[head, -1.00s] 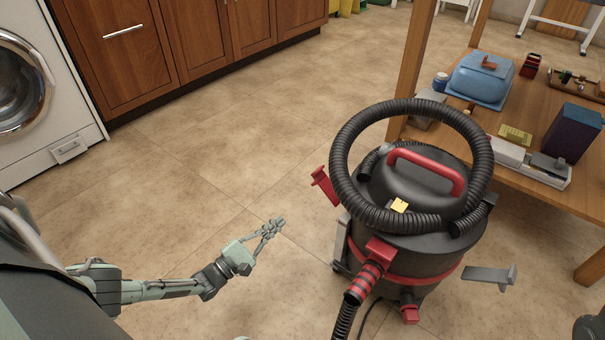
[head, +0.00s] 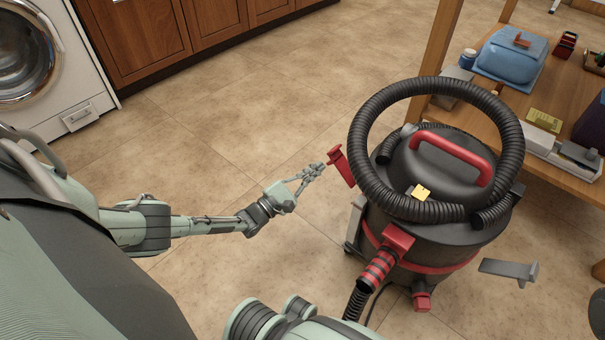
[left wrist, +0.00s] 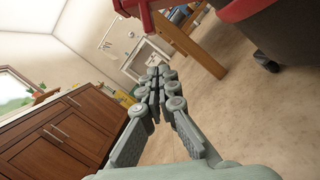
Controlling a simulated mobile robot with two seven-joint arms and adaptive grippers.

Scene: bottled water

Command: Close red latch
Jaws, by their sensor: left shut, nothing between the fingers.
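The red latch (head: 341,166) sticks out from the left side of the black and red canister vacuum (head: 430,238), swung outward and tilted. In the left wrist view a red part (left wrist: 142,12) at the top edge looks like this latch. My left gripper (head: 318,167) is shut and empty, its fingertips just left of the latch; I cannot tell whether they touch it. Its closed fingers also show in the left wrist view (left wrist: 158,78). My right gripper is not in view.
A black ribbed hose (head: 360,140) loops over the vacuum's lid near a red handle (head: 450,152). A wooden shelf (head: 560,178) with a blue box (head: 510,58) stands at the right. The tiled floor (head: 230,120) left of the vacuum is clear.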

